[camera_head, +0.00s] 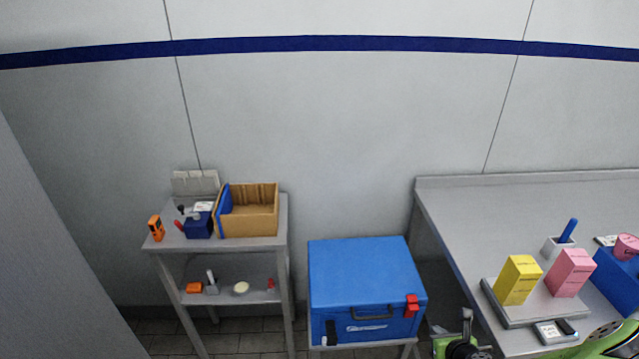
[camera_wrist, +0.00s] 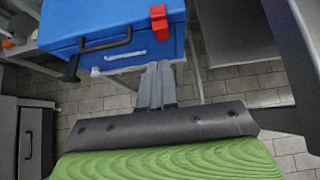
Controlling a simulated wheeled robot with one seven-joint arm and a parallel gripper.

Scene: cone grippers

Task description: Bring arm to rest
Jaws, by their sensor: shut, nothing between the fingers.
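My gripper (camera_wrist: 158,70) shows in the wrist view with its two grey fingers together and nothing between them. It points toward the front of a blue cool box (camera_wrist: 118,30), and the fingertips overlap the box's lower edge in the picture. I cannot tell the exact gap between them. In the head view the blue cool box (camera_head: 365,275) stands with its lid shut on a low stand. It has a dark handle and a red latch. Green and black parts of my arm show at the bottom right of the head view.
A steel table (camera_head: 460,215) at right bears a scale (camera_head: 520,315) with a yellow carton (camera_head: 517,280) and a pink carton (camera_head: 569,273). A shelf cart (camera_head: 270,243) at left holds an open cardboard box (camera_head: 255,218) and small items. Tiled floor shows below the gripper.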

